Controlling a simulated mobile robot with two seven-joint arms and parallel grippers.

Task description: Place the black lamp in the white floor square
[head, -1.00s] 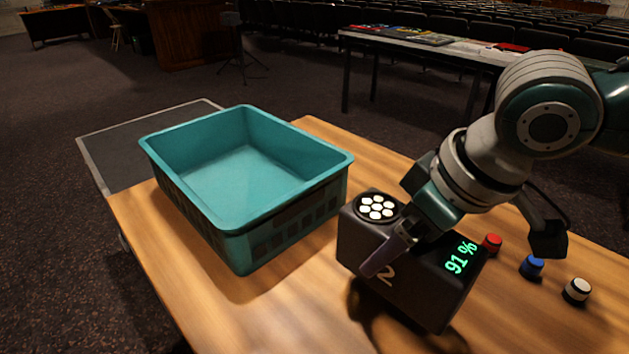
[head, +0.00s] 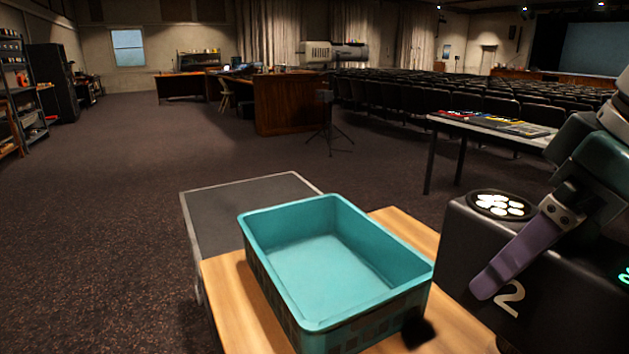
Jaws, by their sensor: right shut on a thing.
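The black lamp (head: 465,255) is a dark box at the right edge of the head view. It has a round cluster of lit white LEDs on top, a white "2" on its side and part of a green display at the far right. My right gripper (head: 510,255) is shut on it, with one purple finger against its numbered side. The other finger is hidden. The lamp appears held above the wooden desk (head: 455,325). My left gripper is out of view. I cannot make out a white floor square.
A teal bin (head: 335,315), empty, stands on the desk left of the lamp. A dark panel with a pale rim (head: 255,215) adjoins the desk behind it. Open carpet (head: 110,230) lies to the left. A table (head: 490,127), a tripod (head: 329,130) and seat rows stand farther back.

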